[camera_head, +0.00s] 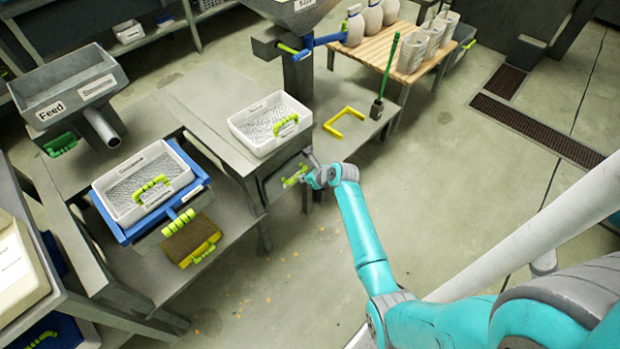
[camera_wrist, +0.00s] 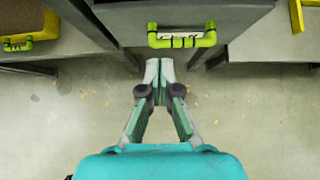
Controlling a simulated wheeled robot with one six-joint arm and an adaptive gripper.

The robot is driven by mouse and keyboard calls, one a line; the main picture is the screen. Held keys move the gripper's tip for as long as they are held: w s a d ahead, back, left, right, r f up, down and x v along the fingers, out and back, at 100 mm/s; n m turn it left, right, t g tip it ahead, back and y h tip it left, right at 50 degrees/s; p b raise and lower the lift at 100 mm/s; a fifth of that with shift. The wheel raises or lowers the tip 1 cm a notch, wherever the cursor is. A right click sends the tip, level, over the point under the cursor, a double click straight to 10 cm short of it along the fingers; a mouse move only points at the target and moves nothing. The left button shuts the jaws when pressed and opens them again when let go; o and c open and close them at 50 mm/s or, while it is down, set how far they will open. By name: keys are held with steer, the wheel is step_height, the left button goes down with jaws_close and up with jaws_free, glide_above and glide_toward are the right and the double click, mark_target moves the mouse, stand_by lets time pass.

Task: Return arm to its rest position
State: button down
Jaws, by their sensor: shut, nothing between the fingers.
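My arm reaches from the lower right toward the middle of the head view. My gripper (camera_head: 310,172) is at its far end, in front of a grey drawer or box with a yellow-green handle (camera_head: 294,176) under the bench. In the wrist view my gripper (camera_wrist: 159,66) has its fingertips together with nothing between them. The yellow-green handle (camera_wrist: 182,40) lies just beyond the fingertips in that view. I cannot tell whether the fingertips touch it.
Benches stand at left with a white tray (camera_head: 263,128), another white tray (camera_head: 146,187) in a blue frame, and a feed hopper (camera_head: 68,88). A yellow bracket (camera_head: 343,122) lies on the bench. Open floor (camera_head: 450,190) spreads to the right, with scattered orange bits below the benches.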

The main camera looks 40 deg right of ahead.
steer(key=shift+v, duration=1.8)
steer(key=s+a+f+n+t+h, duration=0.2)
steer(key=s+a+n, duration=1.3)
steer(key=s+a, duration=0.55)
steer(key=s+a+r+n+t, duration=0.2)
steer(key=s+a+r+n, duration=0.1)
steer(key=s+r+n, duration=0.7)
steer(key=s+a+r+n+t+y, duration=0.1)
steer(key=s+a+r+n, duration=0.2)
steer(key=s+r+n, duration=0.7)
step_height(320, 180, up, 4)
steer(key=shift+s+r+n+t+y, duration=0.15)
steer(key=shift+s+n+t+y, duration=0.2)
steer(key=shift+s, duration=0.5)
steer(key=shift+a, duration=0.1)
